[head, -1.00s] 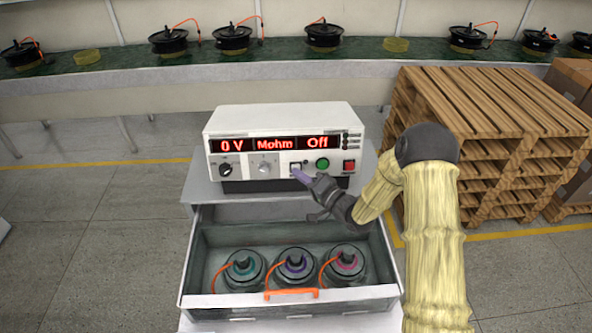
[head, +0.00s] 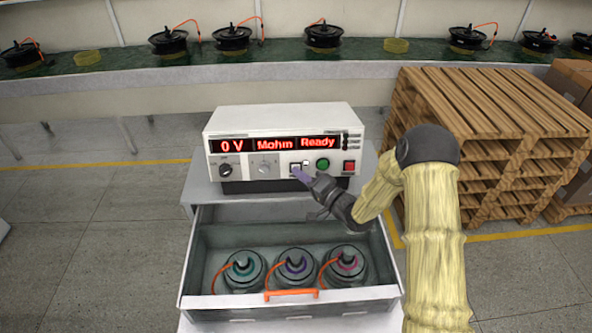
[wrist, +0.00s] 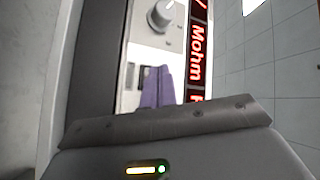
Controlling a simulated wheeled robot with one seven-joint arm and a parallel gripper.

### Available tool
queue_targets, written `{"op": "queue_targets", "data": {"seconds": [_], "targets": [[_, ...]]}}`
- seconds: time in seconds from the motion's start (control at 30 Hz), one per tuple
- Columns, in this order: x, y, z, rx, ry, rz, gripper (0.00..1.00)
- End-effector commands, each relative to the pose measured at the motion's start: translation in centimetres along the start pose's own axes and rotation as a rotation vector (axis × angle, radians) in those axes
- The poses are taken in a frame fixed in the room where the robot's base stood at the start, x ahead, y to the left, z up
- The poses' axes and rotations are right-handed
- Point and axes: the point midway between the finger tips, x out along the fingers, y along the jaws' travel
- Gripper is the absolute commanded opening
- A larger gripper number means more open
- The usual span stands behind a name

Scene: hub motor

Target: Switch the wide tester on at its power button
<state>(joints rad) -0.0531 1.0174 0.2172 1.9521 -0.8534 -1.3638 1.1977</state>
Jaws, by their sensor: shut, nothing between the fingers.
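The wide tester (head: 280,120) is a white box on a grey cabinet. Its red display reads "0 V", "Mohm" and "Ready". My gripper (head: 297,171) is shut and empty, its purple fingertips at the pale square power button (head: 295,168) on the tester's front. The fingertips cover part of the button, and I cannot tell if they still touch it. In the wrist view the purple fingers (wrist: 157,88) point at the white panel, beside the "Mohm" display (wrist: 199,55) and a knob (wrist: 161,15).
A green button (head: 322,163) and a red button (head: 349,166) lie right of the fingertips; two knobs lie left. Wooden pallets (head: 490,130) stand right. A conveyor with motors (head: 232,38) runs behind.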

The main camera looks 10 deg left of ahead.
Motion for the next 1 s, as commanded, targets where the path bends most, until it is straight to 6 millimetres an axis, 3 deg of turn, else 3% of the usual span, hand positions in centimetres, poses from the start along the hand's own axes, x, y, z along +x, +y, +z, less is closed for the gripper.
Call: {"op": "queue_targets", "data": {"seconds": [0.47, 1.0], "targets": [[0.1, 0.1, -0.1, 0.000, 0.001, 0.000, 0.00], [-1.1, -0.8, 0.8, -0.001, 0.001, 0.000, 0.00]]}}
